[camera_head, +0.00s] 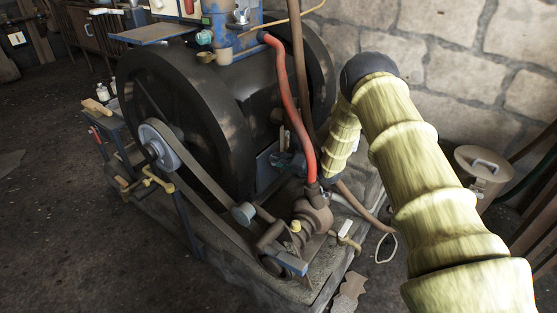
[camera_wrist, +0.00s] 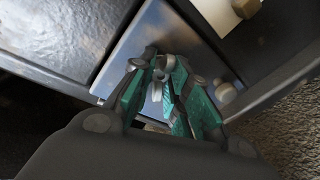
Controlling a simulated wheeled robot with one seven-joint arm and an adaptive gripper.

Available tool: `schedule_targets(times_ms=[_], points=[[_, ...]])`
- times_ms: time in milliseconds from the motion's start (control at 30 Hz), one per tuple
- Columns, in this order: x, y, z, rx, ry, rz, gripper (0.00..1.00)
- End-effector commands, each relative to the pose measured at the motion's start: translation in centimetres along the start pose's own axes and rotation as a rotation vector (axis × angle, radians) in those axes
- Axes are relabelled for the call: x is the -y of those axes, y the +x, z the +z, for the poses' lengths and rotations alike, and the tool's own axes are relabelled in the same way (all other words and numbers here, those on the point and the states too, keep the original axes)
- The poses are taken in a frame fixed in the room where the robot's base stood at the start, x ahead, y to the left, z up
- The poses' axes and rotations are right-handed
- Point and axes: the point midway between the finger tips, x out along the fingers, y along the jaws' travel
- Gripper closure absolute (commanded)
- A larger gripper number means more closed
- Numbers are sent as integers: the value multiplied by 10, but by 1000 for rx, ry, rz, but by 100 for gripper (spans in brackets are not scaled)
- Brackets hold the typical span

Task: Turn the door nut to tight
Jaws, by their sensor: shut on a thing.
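In the wrist view my gripper (camera_wrist: 160,88) reaches to a blue-grey door plate (camera_wrist: 150,40) on the engine's dark body. Its green-padded fingers are shut on a small metal nut (camera_wrist: 157,92), mostly hidden between them. In the head view my gripper (camera_head: 286,163) is small and dark green, at the engine's lower side in front of the door (camera_head: 266,166). The nut cannot be made out there. My arm in its yellow cover comes in from the right.
The engine's large black flywheel (camera_head: 172,118) and belt (camera_head: 205,180) stand left of the door. A red hose (camera_head: 290,105) runs down close to my gripper. A rusty pump (camera_head: 312,213) sits below it. A rounded knob (camera_wrist: 226,93) lies right of the fingers.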

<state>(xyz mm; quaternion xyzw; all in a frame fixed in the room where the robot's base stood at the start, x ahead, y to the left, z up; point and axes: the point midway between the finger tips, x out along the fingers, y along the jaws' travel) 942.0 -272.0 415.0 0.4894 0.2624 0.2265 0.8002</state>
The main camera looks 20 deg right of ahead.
Motion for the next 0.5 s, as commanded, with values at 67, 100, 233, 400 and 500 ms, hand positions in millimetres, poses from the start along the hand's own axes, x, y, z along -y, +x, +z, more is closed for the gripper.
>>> schedule_targets(times_ms=[67,100,233,400,500], points=[[-1,0,-2,-13,49,3,100],[-1,0,-2,-18,77,6,100],[0,0,-1,-34,169,15,100],[0,0,-1,-54,276,25,100],[1,0,-1,-63,328,31,100]])
